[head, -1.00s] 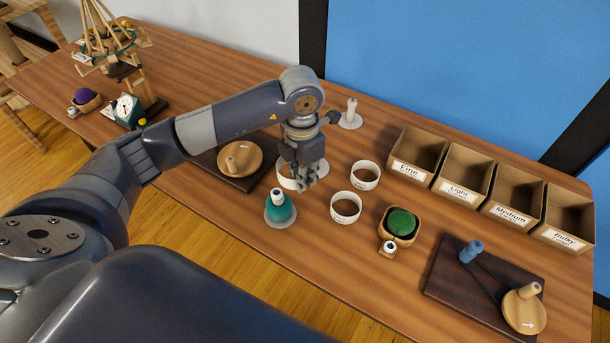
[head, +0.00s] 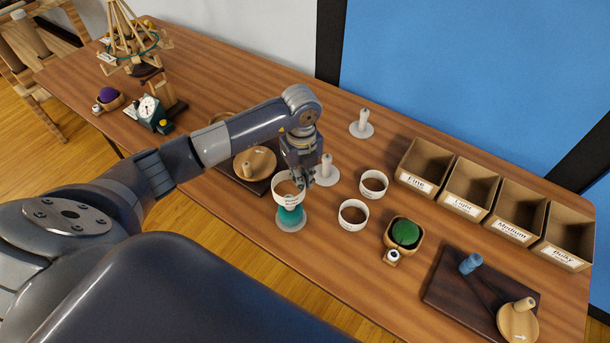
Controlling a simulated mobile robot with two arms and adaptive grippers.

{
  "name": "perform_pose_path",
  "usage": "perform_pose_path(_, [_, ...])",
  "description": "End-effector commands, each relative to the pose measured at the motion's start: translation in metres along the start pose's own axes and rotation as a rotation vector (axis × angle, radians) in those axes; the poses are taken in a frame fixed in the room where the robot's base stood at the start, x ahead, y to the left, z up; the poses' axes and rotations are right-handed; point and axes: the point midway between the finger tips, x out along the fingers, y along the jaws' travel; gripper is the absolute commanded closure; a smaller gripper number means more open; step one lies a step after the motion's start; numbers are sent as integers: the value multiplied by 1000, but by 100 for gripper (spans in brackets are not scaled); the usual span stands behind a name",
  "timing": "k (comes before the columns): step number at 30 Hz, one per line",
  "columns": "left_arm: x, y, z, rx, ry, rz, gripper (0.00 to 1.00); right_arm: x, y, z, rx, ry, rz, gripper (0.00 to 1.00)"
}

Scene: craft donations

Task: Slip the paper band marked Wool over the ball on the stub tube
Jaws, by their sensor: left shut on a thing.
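My left gripper (head: 310,180) is shut on the wall of a white paper band (head: 284,191), at the band's right side. The band has small dark print, too small to read for sure. It is at the top of the teal ball (head: 290,216), in line with it, and hides the ball's upper part and the tube's top. The ball sits on a pale round base. I cannot tell how far the band surrounds the ball. Two other white bands, one nearer (head: 352,224) and one farther (head: 373,194), stand on the table to the right. My right gripper is not in view.
Bare pale posts stand close behind the gripper (head: 326,170) and farther back (head: 362,123). A green ball (head: 405,232) sits in a wooden holder at right. Labelled bins (head: 464,207) line the back right. A winder (head: 466,290) is at front right.

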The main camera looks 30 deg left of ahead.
Motion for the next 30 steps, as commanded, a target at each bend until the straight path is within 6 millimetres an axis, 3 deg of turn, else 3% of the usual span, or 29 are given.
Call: perform_pose_path(30, [62,0,0,-3,0,1,99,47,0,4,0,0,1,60])
